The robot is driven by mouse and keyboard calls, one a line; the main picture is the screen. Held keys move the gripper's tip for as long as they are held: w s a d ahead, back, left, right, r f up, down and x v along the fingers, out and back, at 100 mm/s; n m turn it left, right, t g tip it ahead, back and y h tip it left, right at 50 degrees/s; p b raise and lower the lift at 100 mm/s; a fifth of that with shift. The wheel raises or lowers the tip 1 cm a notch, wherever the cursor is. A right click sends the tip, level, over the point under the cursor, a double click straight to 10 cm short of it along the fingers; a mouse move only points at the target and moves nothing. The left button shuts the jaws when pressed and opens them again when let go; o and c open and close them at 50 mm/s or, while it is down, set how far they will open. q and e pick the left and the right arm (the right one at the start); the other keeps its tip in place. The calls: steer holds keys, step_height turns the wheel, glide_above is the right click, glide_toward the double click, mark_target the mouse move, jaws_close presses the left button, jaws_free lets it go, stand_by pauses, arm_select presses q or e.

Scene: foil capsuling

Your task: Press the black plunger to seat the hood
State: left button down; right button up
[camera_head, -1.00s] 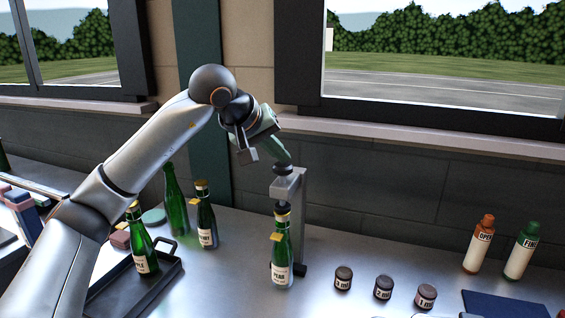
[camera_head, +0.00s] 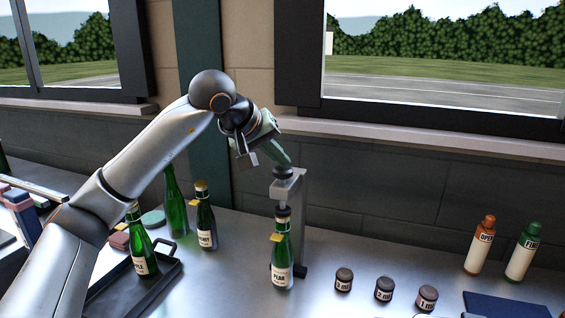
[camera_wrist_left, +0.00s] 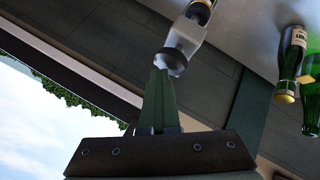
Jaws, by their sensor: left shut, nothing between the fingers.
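The press (camera_head: 298,215) is a grey stand with a black plunger knob (camera_head: 283,172) on top. Its dark lower end (camera_head: 283,211) sits around the mouth of the green PEAR bottle (camera_head: 281,262), which stands upright under it. I cannot make out the hood there; it seems covered. My left gripper (camera_head: 287,163) has green fingers, shut and empty, with the tips at the top of the knob. In the left wrist view, the fingertips (camera_wrist_left: 158,72) are right by the knob (camera_wrist_left: 171,62); I cannot tell whether they touch.
A dark tray (camera_head: 105,300) holds a green bottle (camera_head: 140,250) at left. Two more bottles (camera_head: 205,220) stand behind it. Several small jars (camera_head: 384,289) and two larger bottles, orange (camera_head: 481,245) and green-capped (camera_head: 522,252), stand at right. A window wall rises behind the press.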

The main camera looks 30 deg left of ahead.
arm_select(q)
steer(key=shift+d+f, duration=0.15)
steer(key=shift+f, duration=0.5)
steer(key=shift+r+p, duration=0.95)
steer(key=shift+w+r+p, duration=0.1)
steer(key=shift+r+p, duration=0.3)
steer(key=shift+r, duration=0.2)
steer(key=shift+r, duration=0.2)
step_height(320, 180, up, 5)
steer(key=p, duration=0.5)
steer(key=shift+f, duration=0.1)
